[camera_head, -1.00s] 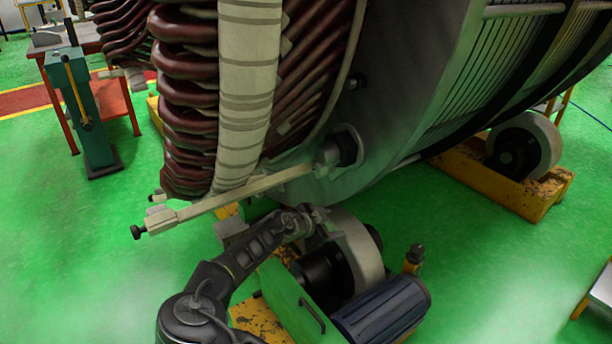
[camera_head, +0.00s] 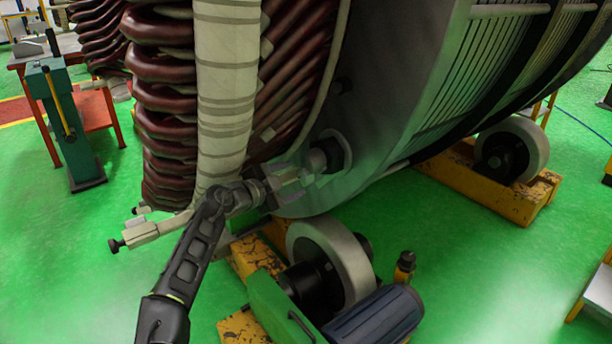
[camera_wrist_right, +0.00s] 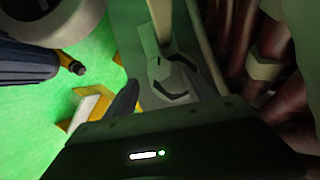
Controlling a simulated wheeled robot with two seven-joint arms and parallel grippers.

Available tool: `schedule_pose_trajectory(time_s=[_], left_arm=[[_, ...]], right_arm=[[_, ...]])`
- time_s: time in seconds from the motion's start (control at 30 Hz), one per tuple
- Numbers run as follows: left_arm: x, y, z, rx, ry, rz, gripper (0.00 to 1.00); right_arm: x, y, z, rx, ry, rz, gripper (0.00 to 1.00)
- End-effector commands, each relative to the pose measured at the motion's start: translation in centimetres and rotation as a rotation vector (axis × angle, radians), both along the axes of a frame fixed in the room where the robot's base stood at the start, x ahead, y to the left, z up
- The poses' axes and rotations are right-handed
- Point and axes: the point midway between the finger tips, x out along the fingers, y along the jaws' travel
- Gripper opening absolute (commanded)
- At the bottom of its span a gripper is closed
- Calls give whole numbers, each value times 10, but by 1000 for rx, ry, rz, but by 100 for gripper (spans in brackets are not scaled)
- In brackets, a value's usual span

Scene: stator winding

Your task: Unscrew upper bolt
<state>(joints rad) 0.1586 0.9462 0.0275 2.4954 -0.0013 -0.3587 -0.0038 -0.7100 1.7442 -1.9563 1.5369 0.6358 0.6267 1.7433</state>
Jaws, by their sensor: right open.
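The upper bolt (camera_head: 327,153) sits at the dark round fitting on the stator's grey end face, at the upper end of a pale clamp bar. In the right wrist view a light grey nut-like head (camera_wrist_right: 172,78) shows between the fingers. My right gripper (camera_head: 304,178) is open, just below and left of the bolt, with its fingers pointing at it. I cannot tell if they touch it. The bar's lower end (camera_head: 140,234) carries a black knob; my right arm hides much of the bar. My left gripper is not in view.
Dark red coils (camera_head: 165,125) and a pale wrapped band (camera_head: 226,90) stand left of the gripper. A roller wheel (camera_head: 330,262) and a blue motor (camera_head: 377,318) lie below the stator.

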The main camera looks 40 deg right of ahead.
Motion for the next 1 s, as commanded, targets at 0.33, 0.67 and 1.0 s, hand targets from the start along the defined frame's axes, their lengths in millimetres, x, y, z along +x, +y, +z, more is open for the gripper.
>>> schedule_pose_trajectory(time_s=[0.33, 0.67, 1.0], left_arm=[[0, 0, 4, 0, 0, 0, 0], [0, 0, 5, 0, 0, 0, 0], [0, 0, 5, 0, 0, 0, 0]], right_arm=[[12, -48, -13, -1, 3, -2, 62], [17, -66, -19, -1, 1, 1, 62], [17, -65, -19, 0, 1, 0, 47]])
